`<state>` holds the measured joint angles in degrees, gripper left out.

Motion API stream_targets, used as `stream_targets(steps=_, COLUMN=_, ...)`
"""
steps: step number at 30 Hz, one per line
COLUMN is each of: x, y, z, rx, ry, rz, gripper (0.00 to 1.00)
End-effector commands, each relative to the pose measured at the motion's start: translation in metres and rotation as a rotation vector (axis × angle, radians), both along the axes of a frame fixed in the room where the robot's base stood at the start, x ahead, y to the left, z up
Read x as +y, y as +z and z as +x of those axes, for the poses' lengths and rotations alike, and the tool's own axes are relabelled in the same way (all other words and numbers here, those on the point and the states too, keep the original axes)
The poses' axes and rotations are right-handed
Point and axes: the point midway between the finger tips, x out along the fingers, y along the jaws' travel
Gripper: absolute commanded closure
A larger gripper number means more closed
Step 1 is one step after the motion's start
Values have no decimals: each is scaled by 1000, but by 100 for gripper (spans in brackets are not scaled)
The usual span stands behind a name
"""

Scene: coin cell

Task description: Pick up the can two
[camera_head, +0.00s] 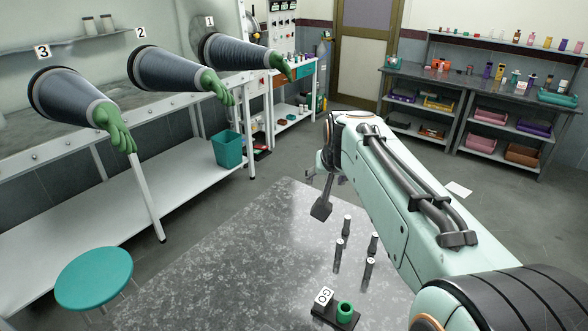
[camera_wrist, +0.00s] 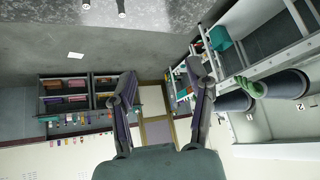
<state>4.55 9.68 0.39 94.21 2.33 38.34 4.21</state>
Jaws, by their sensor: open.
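Several slim dark cans with pale tops stand upright on the grey table (camera_head: 235,265): a back one (camera_head: 347,226), a left one (camera_head: 338,252), a right one (camera_head: 373,243) and a front one (camera_head: 369,269). Their top markings are too small to read, so I cannot tell which is can two. My gripper (camera_head: 328,200) hangs left of and beyond them, apart from them, partly hidden behind my arm. In the wrist view my gripper (camera_wrist: 162,78) has its fingers spread, with nothing between them. Parts of two cans (camera_wrist: 121,8) show at the top edge there.
A dark base with a green ring (camera_head: 345,311) and a white "GO" block (camera_head: 324,297) sits at the table's front. The table's left side is clear. A teal stool (camera_head: 94,278) stands left. Glove ports (camera_head: 172,73) and shelves (camera_head: 480,90) lie beyond.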

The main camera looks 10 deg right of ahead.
Motion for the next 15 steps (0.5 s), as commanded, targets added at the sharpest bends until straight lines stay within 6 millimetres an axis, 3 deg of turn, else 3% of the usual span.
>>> stream_targets(steps=1, x=-12, y=-19, z=29, rx=3, ry=-28, rz=-1, gripper=47)
stream_targets(steps=3, x=-28, y=-48, z=63, rx=8, ry=-61, rz=-2, gripper=47)
stream_targets(steps=6, x=-49, y=-101, z=95, rx=46, ry=-102, rz=0, gripper=47)
stream_targets(steps=9, x=-64, y=-160, z=106, rx=118, ry=-131, rz=9, gripper=47)
stream_targets(steps=12, x=-73, y=-211, z=101, rx=197, ry=-146, rz=22, gripper=47)
stream_targets(steps=15, x=-78, y=-243, z=91, rx=252, ry=-157, rz=30, gripper=47)
